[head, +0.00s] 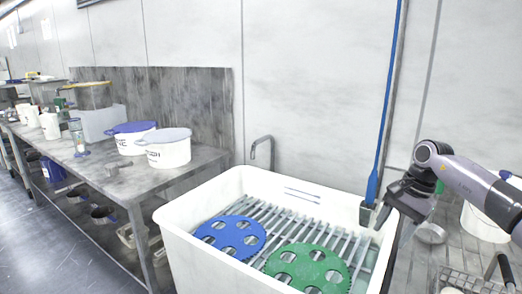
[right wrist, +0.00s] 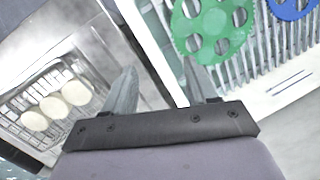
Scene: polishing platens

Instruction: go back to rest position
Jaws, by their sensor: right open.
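My right gripper (head: 394,222) is open and empty above the right rim of the white sink (head: 172,232). In the right wrist view its two fingers (right wrist: 160,92) stand apart with nothing between them. A blue platen (head: 230,236) and a green platen (head: 306,268) with round holes lie on the slatted rack (head: 268,218) inside the sink. The green platen (right wrist: 212,28) and part of the blue platen (right wrist: 290,8) also show in the right wrist view. My left gripper is not in view.
A blue-handled tool (head: 372,188) stands upright behind the sink. A metal bench (head: 105,178) with white buckets (head: 168,152) is at left. In the right wrist view, pale round pieces (right wrist: 53,107) lie in a wire basket. Grey floor (head: 45,250) is clear at lower left.

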